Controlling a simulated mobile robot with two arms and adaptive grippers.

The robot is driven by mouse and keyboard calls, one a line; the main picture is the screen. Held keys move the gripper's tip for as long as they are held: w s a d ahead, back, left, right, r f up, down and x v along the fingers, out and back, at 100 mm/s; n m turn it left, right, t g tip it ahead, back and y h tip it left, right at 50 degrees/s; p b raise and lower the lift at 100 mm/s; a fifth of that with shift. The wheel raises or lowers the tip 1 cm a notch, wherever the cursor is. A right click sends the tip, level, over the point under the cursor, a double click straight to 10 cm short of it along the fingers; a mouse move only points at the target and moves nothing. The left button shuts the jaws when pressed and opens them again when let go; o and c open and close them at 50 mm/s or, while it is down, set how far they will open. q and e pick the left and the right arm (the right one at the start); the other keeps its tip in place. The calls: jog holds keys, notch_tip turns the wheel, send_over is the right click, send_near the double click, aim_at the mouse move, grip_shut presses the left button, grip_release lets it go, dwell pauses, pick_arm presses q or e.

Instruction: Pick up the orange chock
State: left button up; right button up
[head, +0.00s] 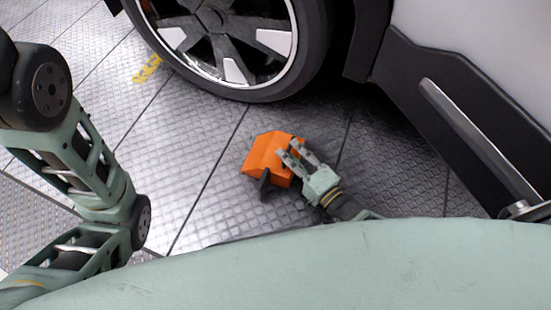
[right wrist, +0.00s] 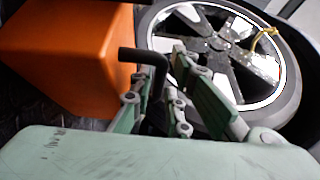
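The orange chock (head: 262,152) lies on the metal floor near the car wheel, with a black handle (head: 264,184) on its near side. In the right wrist view the chock (right wrist: 65,50) fills the upper left, and its bent black handle (right wrist: 150,58) runs down between the fingers. My right gripper (head: 288,151) is at the chock's right side, its fingers spread with a gap between them. In the right wrist view the gripper (right wrist: 162,85) appears open around the handle; I cannot tell whether it touches. My left gripper is out of view.
The car wheel (head: 232,40) stands just beyond the chock. The car's dark side sill (head: 450,120) with a metal bar is at the right. The tread-plate floor (head: 190,150) is clear to the left of the chock, up to my left arm.

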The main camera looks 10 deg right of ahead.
grip_shut()
jog(key=shift+r, duration=0.1)
dwell(0.4)
